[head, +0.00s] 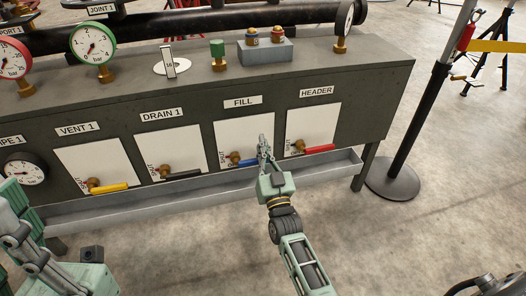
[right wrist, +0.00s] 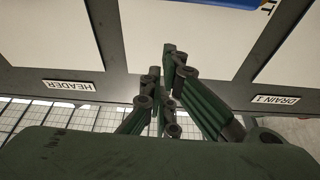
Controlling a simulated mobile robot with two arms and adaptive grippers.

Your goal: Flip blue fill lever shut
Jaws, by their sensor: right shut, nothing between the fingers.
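The blue fill lever (head: 243,163) lies roughly horizontal at its brass valve, low on the white panel (head: 240,135) under the FILL label (head: 243,100). In the right wrist view, part of the blue lever (right wrist: 238,3) shows at the top edge. My right gripper (head: 264,143) is in front of the fill panel, at the lever's right end. Its fingers are together with nothing between them, as the right wrist view also shows (right wrist: 165,62). I cannot tell whether they touch the lever. Part of my left gripper (head: 20,235) shows at the lower left; its fingertips are unclear.
The red lever (head: 319,149) is close on the right and the black lever (head: 184,175) on the left. A yellow lever (head: 109,188) is further left. A grey trough (head: 150,205) runs below.

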